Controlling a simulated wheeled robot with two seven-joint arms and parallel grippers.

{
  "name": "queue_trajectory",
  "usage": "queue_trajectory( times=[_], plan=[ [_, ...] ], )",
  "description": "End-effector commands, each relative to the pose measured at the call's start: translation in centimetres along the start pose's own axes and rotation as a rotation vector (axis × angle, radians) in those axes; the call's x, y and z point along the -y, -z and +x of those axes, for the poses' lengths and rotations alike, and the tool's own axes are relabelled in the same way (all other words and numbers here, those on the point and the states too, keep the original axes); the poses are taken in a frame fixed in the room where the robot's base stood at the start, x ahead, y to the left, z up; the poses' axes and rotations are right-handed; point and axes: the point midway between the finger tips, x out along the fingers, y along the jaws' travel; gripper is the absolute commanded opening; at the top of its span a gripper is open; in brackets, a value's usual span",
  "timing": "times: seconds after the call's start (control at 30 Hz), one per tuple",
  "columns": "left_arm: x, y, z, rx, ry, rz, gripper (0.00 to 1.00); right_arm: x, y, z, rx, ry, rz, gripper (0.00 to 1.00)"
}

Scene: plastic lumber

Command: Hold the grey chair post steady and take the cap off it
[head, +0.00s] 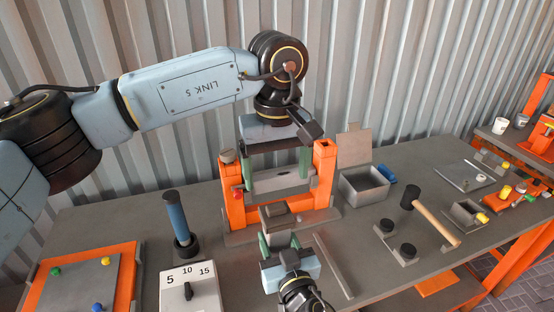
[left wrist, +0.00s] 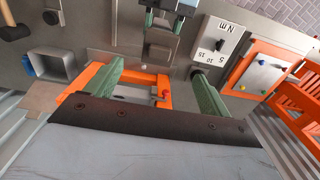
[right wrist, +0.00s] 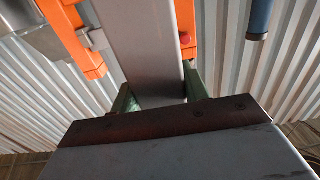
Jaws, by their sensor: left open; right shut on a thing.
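The grey post (right wrist: 145,50) fills the middle of the right wrist view, its near end between my right gripper's green fingers (right wrist: 160,98). In the head view my right gripper (head: 278,238) is shut on it at the front of an orange frame (head: 285,222). My left gripper (head: 274,160) is open above this frame, its fingers spread wide; in the left wrist view they (left wrist: 160,88) stand apart with nothing gripped between them. A pale grey piece (head: 280,182) shows between the frame's uprights. I cannot make out the cap.
A dial box (head: 190,292) and a blue-handled tool in a dark holder (head: 178,222) stand left of the frame. A grey open box (head: 363,188) and a mallet (head: 432,217) lie to the right. A grey strip (head: 333,265) lies on the bench beside my right gripper.

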Motion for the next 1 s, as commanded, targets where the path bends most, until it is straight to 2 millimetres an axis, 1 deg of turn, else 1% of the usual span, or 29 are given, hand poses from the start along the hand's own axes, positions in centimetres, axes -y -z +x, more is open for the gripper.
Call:
queue_trajectory(
  times=[0.03,0.2,0.3,0.43,0.63,0.93,1.0],
  plan=[
    [0.1,0.0,1.1,0.002,0.002,-0.001,0.82,0.0,0.0,0.0,0.001,0.000,0.000,0.04],
    [0.0,-0.1,4.5,0.003,0.002,-0.002,0.82,0.0,0.0,0.0,0.001,0.000,0.000,0.04],
    [0.0,0.0,6.2,0.002,0.000,-0.002,0.82,0.0,0.0,0.0,0.001,0.000,0.000,0.04],
    [0.0,0.0,8.0,0.001,0.001,-0.003,0.82,0.0,0.0,0.0,0.001,0.000,0.000,0.04],
    [0.0,0.0,9.4,0.000,0.000,-0.003,0.82,0.0,0.0,0.0,0.001,0.000,0.000,0.04],
    [0.0,0.0,9.6,-0.001,-0.001,-0.003,0.82,0.0,-0.1,0.0,0.001,0.000,0.000,0.04],
    [0.0,0.0,9.6,-0.001,-0.001,-0.003,0.73,0.0,-0.1,0.0,0.001,0.000,0.000,0.04]
  ],
)
